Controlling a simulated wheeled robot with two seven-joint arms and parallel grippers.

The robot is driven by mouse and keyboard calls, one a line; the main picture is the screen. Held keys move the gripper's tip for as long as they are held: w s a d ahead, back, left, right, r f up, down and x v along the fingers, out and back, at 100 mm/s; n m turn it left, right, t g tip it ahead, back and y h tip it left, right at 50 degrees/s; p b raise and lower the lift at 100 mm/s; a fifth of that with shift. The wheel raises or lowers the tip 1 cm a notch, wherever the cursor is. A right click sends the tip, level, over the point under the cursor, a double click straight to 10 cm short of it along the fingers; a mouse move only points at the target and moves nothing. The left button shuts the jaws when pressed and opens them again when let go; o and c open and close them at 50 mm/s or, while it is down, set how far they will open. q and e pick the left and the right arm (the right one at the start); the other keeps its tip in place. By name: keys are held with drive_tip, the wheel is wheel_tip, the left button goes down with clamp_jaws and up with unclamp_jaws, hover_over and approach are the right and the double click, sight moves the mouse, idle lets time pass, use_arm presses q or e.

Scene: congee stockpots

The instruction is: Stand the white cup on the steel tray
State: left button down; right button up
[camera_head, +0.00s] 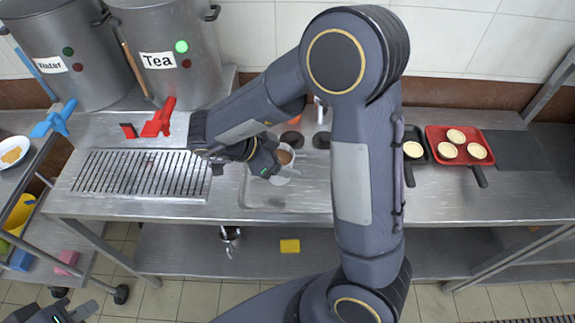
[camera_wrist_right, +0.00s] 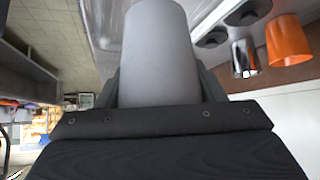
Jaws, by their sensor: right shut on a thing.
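My right gripper (camera_head: 272,163) is shut on the white cup (camera_head: 287,171), which has something brown inside. In the right wrist view the cup (camera_wrist_right: 155,55) fills the space between the fingers and looks grey in shadow. In the head view the cup appears over the back part of the steel tray (camera_head: 262,200); I cannot tell whether it touches it. My right arm hides the tray's right side. My left gripper (camera_head: 75,313) is at the bottom left corner, partly cut off, far from the cup; its fingers are unclear.
Two pots labelled Water (camera_head: 45,50) and Tea (camera_head: 165,45) stand at the back left. A drain grate (camera_head: 140,174) lies left of the tray. Behind the tray are dark round pieces (camera_head: 291,139), an orange cup (camera_wrist_right: 289,42) and a steel cup (camera_wrist_right: 245,58).

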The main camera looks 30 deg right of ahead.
sight(285, 159)
drive_tip(key=f, duration=0.1)
drive_tip(key=w+d, duration=0.1)
drive_tip(key=f, duration=0.1)
drive_tip(key=shift+w+d+f, duration=0.3)
drive_tip(key=shift+f, duration=0.05)
drive_tip(key=shift+w+d+f, duration=0.1)
drive_tip(key=shift+w+f, duration=0.05)
drive_tip(key=shift+f, duration=1.55)
drive_tip(key=shift+f, duration=0.1)
drive_tip(key=o, duration=1.2)
